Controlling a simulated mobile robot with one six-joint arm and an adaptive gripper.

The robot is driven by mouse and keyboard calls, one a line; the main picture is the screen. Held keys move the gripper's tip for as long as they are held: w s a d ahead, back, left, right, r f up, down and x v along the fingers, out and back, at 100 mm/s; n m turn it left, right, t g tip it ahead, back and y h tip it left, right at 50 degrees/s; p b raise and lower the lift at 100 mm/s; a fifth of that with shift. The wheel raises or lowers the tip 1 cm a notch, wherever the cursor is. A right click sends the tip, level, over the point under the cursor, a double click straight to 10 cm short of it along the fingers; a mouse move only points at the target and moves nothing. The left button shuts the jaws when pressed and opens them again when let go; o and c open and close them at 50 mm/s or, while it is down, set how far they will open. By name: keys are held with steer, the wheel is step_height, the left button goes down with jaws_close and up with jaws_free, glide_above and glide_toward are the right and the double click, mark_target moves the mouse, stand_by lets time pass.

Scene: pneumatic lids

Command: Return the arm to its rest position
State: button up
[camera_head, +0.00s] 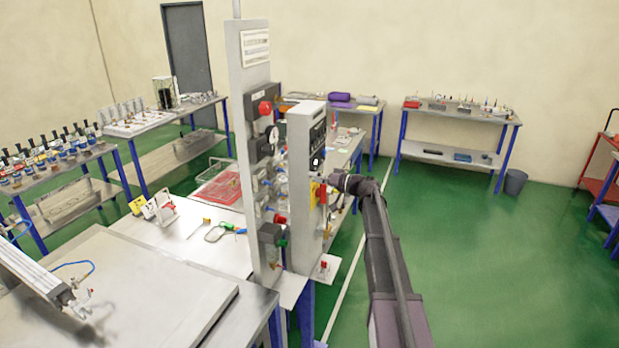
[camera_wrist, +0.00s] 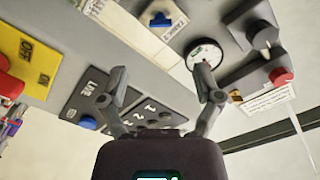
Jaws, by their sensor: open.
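My gripper (camera_wrist: 160,92) shows in the wrist view with its two dark fingers spread apart and nothing between them. I cannot tell whether the fingertips touch the panel. In the head view my dark arm (camera_head: 385,255) reaches from the lower right up to the grey control box (camera_head: 305,180). My gripper's fingers are hard to make out there.
A tall panel (camera_head: 252,150) stands left of the control box, at the end of a steel workbench (camera_head: 150,290). Benches with parts line the left and back walls, including a back bench (camera_head: 460,110). A bin (camera_head: 515,182) stands by it. The green floor (camera_head: 480,250) right of my arm is clear.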

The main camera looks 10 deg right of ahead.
stand_by(0.3)
steer(key=s+a+f+g+h+b, duration=0.35)
steer(key=s+a+f, duration=0.25)
steer(key=s+f, duration=0.35)
steer(key=s+a+f+g+h+b, duration=0.2)
steer(key=s+a+f+g+b, duration=0.3)
steer(key=s+f, duration=0.45)
steer(key=s+d+f+m+g+h+b, duration=0.1)
steer(key=s+f+h+b, duration=0.2)
steer(key=s+f, duration=0.4)
steer(key=s+f+m+g+h+b, duration=0.1)
steer(key=s+f+h, duration=0.5)
steer(key=s, duration=0.6)
steer(key=shift+s+d+f+b, duration=0.35)
steer(key=shift+f+b, duration=0.1)
steer(key=shift+b, duration=0.45)
steer(key=shift+w, duration=0.1)
stand_by(0.5)
